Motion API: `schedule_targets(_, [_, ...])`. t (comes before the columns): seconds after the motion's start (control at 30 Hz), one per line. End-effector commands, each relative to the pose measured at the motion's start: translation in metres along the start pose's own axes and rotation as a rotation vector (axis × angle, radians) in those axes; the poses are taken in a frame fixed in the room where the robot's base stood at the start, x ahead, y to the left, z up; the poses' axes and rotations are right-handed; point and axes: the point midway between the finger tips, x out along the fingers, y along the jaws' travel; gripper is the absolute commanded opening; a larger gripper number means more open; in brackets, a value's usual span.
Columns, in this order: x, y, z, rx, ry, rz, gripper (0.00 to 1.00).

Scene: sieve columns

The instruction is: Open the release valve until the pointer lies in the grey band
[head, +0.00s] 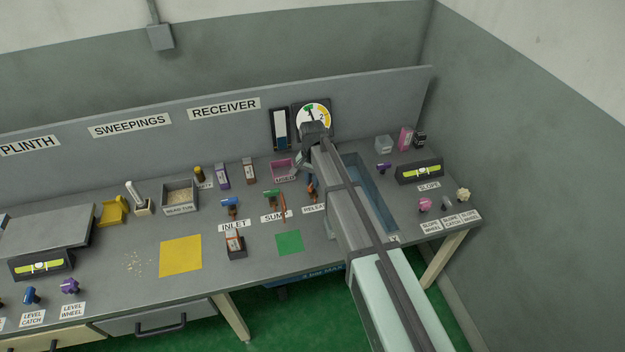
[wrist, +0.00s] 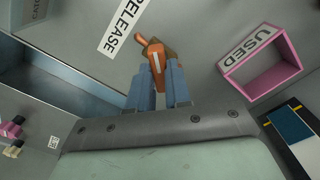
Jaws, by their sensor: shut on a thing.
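The release valve has an orange handle (wrist: 155,54) on a brown body, beside the RELEASE label (wrist: 122,25) in the wrist view. My gripper (wrist: 163,82) has its blue fingers on either side of the handle and is shut on it. The round dial (head: 314,115) on the back panel has a white face with a yellow arc and a green mark. Its lower part is hidden behind my arm, and the pointer and grey band are too small to tell apart.
The pink USED tray (head: 283,169) stands just left of the valve. The inlet valve (head: 230,203) and sump valve (head: 272,197) are further left. A blue-lined basin (head: 372,195) lies right of my arm. A green square (head: 289,243) marks clear bench in front.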

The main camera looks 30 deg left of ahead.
Motion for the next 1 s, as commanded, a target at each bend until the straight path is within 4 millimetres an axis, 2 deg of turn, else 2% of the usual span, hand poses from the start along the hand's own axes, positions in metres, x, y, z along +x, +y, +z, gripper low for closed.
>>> schedule_targets(0.5, [0.0009, 0.0002, 0.0004, -0.456, -0.001, 0.001, 0.0])
schedule_targets(0.73, [0.001, 0.0003, 0.0005, -0.591, -0.001, 0.001, 0.0])
schedule_targets(1.0, [0.001, 0.0003, 0.0005, -0.668, -0.001, 0.001, 0.0])
